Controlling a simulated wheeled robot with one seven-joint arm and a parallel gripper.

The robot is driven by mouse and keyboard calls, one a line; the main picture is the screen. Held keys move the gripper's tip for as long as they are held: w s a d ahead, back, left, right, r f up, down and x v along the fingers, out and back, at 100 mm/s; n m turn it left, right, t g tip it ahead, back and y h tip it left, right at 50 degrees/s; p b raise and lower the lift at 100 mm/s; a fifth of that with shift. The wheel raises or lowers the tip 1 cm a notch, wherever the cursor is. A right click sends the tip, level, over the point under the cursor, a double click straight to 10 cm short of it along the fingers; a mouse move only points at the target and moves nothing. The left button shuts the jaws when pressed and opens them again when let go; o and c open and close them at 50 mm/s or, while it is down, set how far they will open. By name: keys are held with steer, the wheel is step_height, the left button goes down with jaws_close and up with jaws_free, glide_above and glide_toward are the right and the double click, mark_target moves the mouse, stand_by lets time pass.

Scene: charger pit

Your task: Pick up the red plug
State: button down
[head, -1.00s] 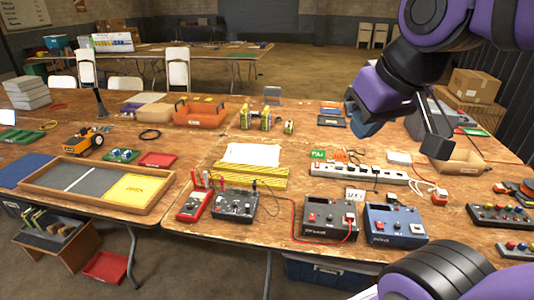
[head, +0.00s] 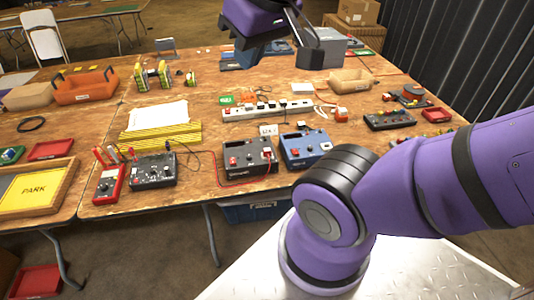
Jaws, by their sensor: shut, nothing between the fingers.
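On the wooden table in the head view, a small red-and-white plug (head: 268,157) sits on the right side of the dark grey box (head: 248,155), with a red wire running from the box. An orange-red plug (head: 342,114) lies to the right of the white power strip (head: 266,110). I cannot tell which one the task means. My gripper (head: 309,58) is at the top of the view, over the far part of the table, away from both plugs. It is shut and empty; its fingertips are hard to make out against the grey box behind.
A blue box (head: 304,148) stands right of the grey box. A red meter (head: 109,185) and a black device (head: 153,170) stand left. A black panel with coloured buttons (head: 390,121) and a tan tray (head: 350,80) are at the right.

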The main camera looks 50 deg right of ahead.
mark_target(267, 149)
steer(key=c, duration=1.8)
jaws_free()
steer(key=shift+c, duration=0.2)
